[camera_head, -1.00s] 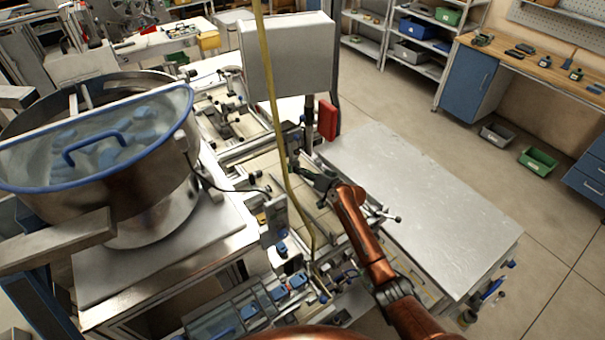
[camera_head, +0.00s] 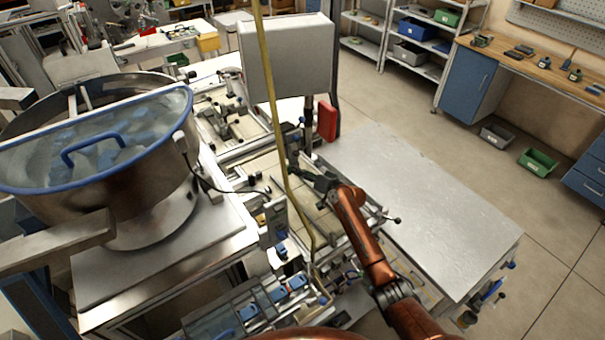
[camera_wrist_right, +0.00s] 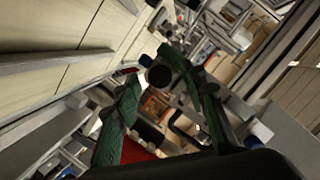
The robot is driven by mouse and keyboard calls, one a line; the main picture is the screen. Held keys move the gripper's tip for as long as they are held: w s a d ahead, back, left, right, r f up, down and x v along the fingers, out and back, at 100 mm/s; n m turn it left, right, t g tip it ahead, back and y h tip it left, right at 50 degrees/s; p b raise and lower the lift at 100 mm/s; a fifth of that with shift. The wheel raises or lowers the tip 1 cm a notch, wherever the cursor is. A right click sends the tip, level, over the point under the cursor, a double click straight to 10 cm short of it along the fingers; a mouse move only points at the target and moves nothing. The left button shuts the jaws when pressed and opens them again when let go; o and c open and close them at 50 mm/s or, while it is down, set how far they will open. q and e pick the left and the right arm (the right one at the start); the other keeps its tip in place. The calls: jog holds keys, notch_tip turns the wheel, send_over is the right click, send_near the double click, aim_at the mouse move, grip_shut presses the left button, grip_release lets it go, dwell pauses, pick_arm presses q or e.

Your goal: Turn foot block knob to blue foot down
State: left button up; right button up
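My right gripper (camera_head: 300,168) is over the middle of the machine line, left of the pale table. In the right wrist view its two green fingers (camera_wrist_right: 148,68) stand apart. A dark round knob-like end (camera_wrist_right: 159,76) shows between or just beyond the fingertips. I cannot tell whether the fingers touch it, or surely that it is the foot block knob. Which foot of the block points down cannot be made out. My left gripper is not in view.
A large steel bowl (camera_head: 120,198) with a blue-rimmed cover stands at left. A grey box (camera_head: 287,58) on a post and a yellow hose (camera_head: 277,110) are close to the gripper. A red box (camera_head: 327,120) is behind it. The pale table top (camera_head: 420,205) at right is bare.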

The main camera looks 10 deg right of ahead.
jog(key=v, duration=1.2)
jog(key=shift+f, duration=0.15)
